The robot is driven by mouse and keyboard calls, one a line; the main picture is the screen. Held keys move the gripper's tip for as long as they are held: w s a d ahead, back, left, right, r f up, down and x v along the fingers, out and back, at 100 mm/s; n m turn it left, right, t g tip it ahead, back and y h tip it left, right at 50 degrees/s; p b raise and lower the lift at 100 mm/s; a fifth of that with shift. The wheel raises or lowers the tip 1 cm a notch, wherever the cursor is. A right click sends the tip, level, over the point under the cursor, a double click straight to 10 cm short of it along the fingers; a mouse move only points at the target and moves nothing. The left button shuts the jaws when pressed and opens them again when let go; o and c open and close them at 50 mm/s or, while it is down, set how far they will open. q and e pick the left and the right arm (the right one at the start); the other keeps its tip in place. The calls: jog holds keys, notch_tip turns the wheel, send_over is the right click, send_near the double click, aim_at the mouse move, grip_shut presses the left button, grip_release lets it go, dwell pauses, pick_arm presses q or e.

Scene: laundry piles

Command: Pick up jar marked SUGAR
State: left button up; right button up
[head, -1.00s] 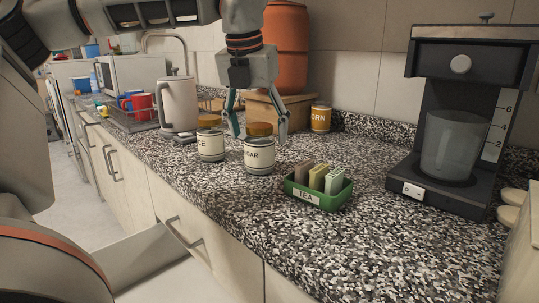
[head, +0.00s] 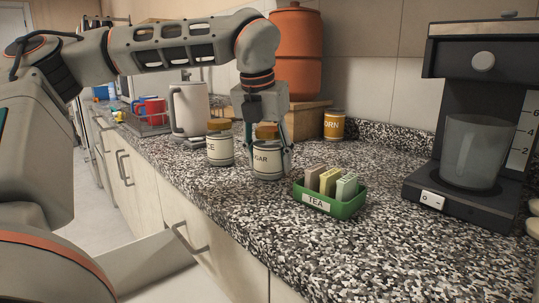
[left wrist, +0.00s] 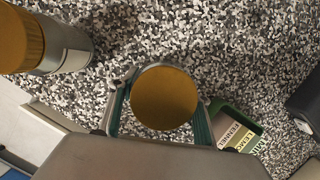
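In the left wrist view the jar's round gold lid (left wrist: 164,97) sits between the fingers (left wrist: 161,108), with small gaps showing beside the lid. The fingers look open around the jar; contact lower down is hidden. My right gripper is not in view.
A similar jar (head: 220,148) stands close to the left, also in the wrist view (left wrist: 45,45). A green TEA box (head: 329,202) with packets is close to the right. A kettle (head: 188,108), a CORN jar (head: 334,125) and a coffee maker (head: 450,145) stand farther off.

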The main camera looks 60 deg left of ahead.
pick_arm(q)
jog(key=shift+c, duration=1.4)
